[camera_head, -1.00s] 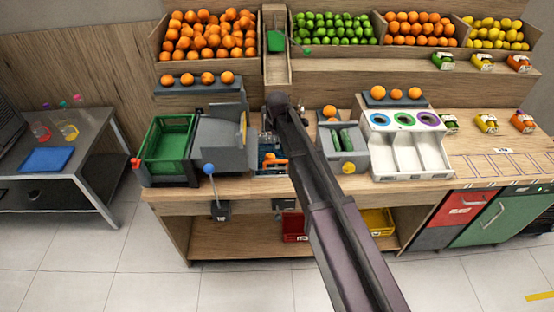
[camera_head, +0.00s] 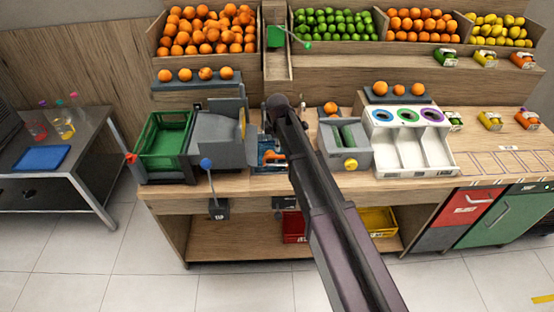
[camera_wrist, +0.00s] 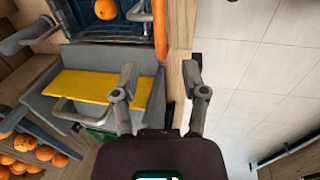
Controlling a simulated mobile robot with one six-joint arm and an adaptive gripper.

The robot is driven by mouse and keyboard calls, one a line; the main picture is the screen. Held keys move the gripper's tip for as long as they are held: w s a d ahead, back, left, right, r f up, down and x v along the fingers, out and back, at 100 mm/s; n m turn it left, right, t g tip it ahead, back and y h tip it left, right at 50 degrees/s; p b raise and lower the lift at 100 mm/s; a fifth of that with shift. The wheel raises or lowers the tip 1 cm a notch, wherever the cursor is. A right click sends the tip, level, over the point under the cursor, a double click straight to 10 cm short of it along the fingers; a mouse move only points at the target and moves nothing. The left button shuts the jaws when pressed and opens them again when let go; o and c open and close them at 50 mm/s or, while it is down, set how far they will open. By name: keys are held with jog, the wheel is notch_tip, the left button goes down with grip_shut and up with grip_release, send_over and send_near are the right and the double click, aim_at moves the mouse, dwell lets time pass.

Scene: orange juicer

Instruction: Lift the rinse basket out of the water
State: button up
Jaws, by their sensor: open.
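The blue rinse basin area (camera_head: 271,154) is on the bench in the head view, right of the grey machine and partly hidden by my arm. At the top edge of the wrist view, the dark blue basin (camera_wrist: 92,58) is cut off. An orange (camera_wrist: 105,9) lies inside, beside a pale metal bar (camera_wrist: 141,10). An orange bar (camera_wrist: 160,30) runs along the basin's front side. I cannot clearly tell basket from basin. My gripper (camera_wrist: 160,85) is open and empty, over the bench's front edge and apart from the bars. The head view hides its fingers behind my arm.
The grey machine with a yellow panel (camera_wrist: 95,87) lies beside my left finger. A green crate (camera_head: 165,138) stands left of the machine. A grey unit (camera_head: 345,147) and white sorting bins (camera_head: 411,140) stand to the right. Open floor (camera_head: 110,270) lies in front.

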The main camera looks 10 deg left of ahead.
jog(key=shift+w+a+f+b, duration=0.1)
jog(key=shift+w+f+b, duration=0.15)
jog(key=shift+f+b, duration=1.1)
jog(key=shift+w+a+f+b, duration=0.1)
jog(key=shift+w+f+b, duration=0.2)
jog(key=shift+f+b, duration=1.05)
jog(key=shift+w+f+b, duration=0.25)
jog(key=shift+f+b, duration=0.95)
jog(key=shift+f, duration=0.25)
grip_shut()
